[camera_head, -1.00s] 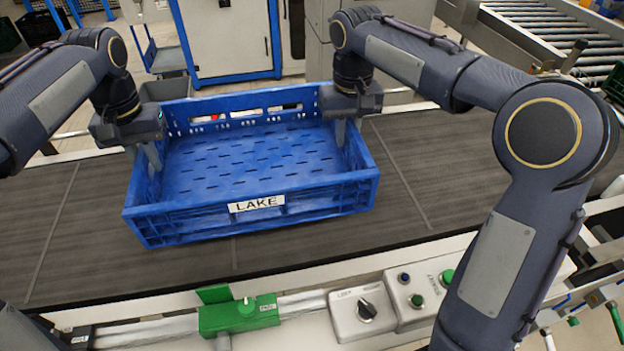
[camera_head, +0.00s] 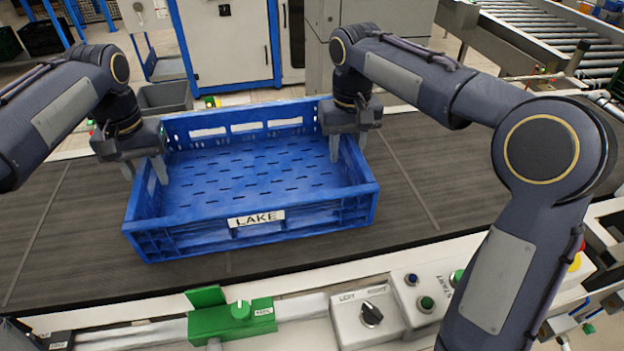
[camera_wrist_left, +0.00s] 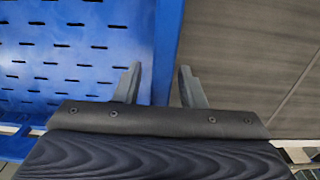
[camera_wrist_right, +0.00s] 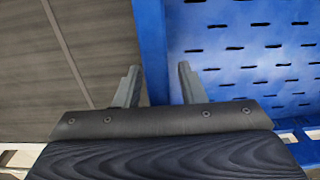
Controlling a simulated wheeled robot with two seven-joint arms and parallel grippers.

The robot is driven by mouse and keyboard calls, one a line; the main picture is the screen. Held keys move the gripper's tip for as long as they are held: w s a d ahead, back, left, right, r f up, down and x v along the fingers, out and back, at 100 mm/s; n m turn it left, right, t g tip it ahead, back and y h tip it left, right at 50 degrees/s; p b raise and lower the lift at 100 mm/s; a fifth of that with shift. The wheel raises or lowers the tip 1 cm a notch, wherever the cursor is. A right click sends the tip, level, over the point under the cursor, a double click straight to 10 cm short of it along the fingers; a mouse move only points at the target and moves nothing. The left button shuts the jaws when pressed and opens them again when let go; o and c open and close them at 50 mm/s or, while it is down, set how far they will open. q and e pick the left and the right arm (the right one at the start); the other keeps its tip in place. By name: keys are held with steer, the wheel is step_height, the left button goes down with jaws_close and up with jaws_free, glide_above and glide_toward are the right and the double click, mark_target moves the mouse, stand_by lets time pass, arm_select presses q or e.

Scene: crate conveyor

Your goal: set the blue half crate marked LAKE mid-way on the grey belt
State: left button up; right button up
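The blue crate with the LAKE label (camera_head: 256,218) sits level on the grey belt (camera_head: 445,170), and appears to rest on it. Its inside is empty. My left gripper (camera_head: 146,181) straddles the crate's left wall, one finger inside and one outside. In the left wrist view its fingers (camera_wrist_left: 160,70) stand apart with gaps beside the wall. My right gripper (camera_head: 348,156) straddles the right wall the same way; in the right wrist view its fingers (camera_wrist_right: 157,70) are also apart from each other around the rim. Both grippers are open.
A control panel with a black knob (camera_head: 371,314) and a green box (camera_head: 232,318) line the near side of the belt. A grey bin (camera_head: 166,97) and a blue-framed cabinet (camera_head: 225,40) stand behind. Bare belt lies left and right of the crate.

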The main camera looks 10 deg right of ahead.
arm_select(q)
step_height(320, 180, up, 12)
steer(key=shift+f, duration=0.1)
arm_select(e)
steer(key=shift+r, duration=0.1)
step_height(320, 180, up, 12)
steer(key=shift+f, duration=0.1)
stand_by(0.6)
stand_by(0.5)
